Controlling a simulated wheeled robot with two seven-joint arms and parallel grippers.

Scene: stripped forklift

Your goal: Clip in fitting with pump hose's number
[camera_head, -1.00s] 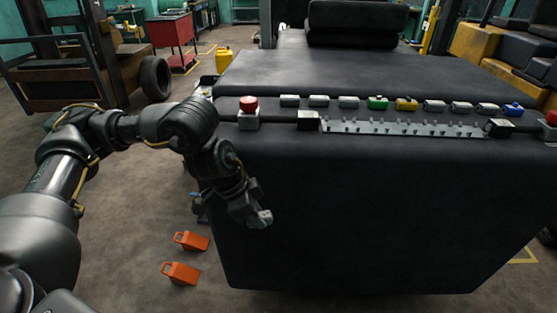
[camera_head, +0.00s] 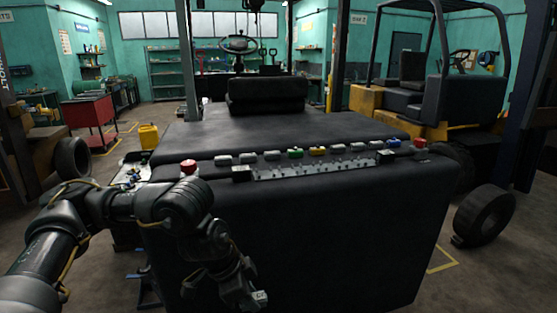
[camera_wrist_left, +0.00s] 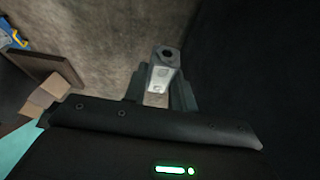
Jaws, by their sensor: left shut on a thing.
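My left gripper (camera_head: 250,290) is low in front of the black forklift body, below its top edge. It is shut on a small grey fitting (camera_head: 260,297). In the left wrist view the fitting (camera_wrist_left: 164,70) sits between the fingers, with a round hole at its end and a pale face whose marks I cannot read. A metal rail with a row of small pegs (camera_head: 315,170) runs along the body's upper front edge. Behind it stands a row of small fittings, including grey (camera_head: 248,157), green (camera_head: 296,153), yellow (camera_head: 318,151) and blue (camera_head: 394,143). My right gripper is not in view.
Red knobs stand at the left (camera_head: 188,166) and right (camera_head: 420,143) of the row. Small dark blocks (camera_head: 241,174) flank the rail. A loose tire (camera_head: 484,213) is on the floor at right. A yellow can (camera_head: 148,136) and red cart (camera_head: 94,112) stand at left.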

